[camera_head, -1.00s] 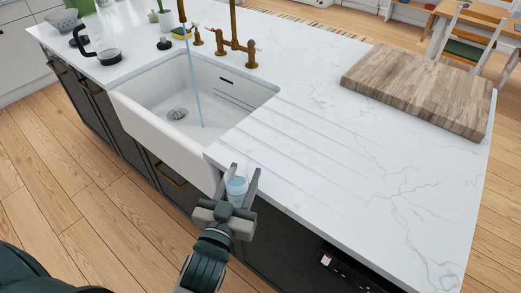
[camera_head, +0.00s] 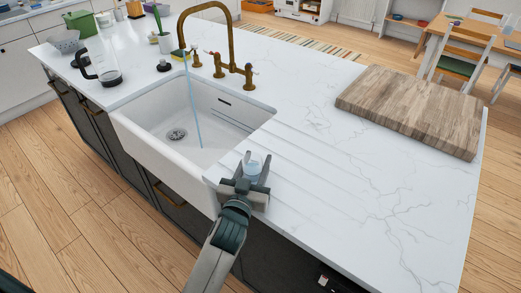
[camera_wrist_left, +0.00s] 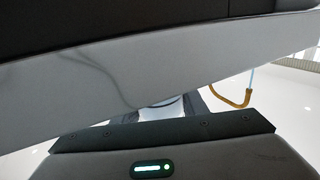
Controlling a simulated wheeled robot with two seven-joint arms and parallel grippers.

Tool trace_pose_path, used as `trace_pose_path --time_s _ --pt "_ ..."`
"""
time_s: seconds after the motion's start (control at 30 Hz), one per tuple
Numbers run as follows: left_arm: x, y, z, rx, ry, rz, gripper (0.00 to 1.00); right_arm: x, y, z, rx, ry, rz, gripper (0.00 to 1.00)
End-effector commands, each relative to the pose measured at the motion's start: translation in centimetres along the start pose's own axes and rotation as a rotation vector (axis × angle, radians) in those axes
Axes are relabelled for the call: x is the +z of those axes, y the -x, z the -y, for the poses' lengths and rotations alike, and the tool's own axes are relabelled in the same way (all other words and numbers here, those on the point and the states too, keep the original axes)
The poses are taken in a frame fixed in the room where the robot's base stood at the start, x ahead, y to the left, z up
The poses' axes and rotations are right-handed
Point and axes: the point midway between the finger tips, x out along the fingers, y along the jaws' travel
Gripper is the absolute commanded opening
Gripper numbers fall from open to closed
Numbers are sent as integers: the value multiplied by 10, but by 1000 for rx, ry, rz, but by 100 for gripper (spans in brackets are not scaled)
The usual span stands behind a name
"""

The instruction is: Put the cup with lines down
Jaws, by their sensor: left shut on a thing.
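The cup (camera_head: 253,168) is small and pale, with a bluish tint. My left gripper (camera_head: 254,163) is shut on it, with one finger on each side, near the front edge of the white marbled counter (camera_head: 330,190). The cup looks upright. Any lines on it are too small to make out, and I cannot tell whether it touches the counter. In the left wrist view a small part of the cup (camera_wrist_left: 163,112) shows behind the gripper body, mostly hidden. My right gripper is not in view.
The white sink (camera_head: 150,150), with a stream of water from the brass faucet (camera_head: 235,50), lies left of the gripper. A wooden board (camera_head: 412,108) lies at the back right. A glass coffee pot (camera_head: 105,68) stands far left. The counter between gripper and board is clear.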

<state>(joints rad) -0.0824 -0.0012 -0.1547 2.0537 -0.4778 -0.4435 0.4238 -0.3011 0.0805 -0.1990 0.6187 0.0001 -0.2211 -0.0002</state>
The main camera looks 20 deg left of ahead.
Motion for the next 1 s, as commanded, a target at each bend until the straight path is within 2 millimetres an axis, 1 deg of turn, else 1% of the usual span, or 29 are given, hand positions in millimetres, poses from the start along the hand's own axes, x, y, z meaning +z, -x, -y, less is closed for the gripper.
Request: trace_pose_path --time_s 0.07,0.43,0.57,0.83,0.9,1.0 --pt "0 -3 0 0 -1 0 16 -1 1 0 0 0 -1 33" --pt "-1 -5 0 0 0 -1 16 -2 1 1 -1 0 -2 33" --pt "-2 -16 0 0 -1 -2 16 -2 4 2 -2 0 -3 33" --pt "-2 -46 0 0 -2 -1 16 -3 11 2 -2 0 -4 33" --pt "-1 -43 0 1 0 1 16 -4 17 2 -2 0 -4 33" --pt "1 -43 0 1 0 -1 16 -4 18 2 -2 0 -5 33"
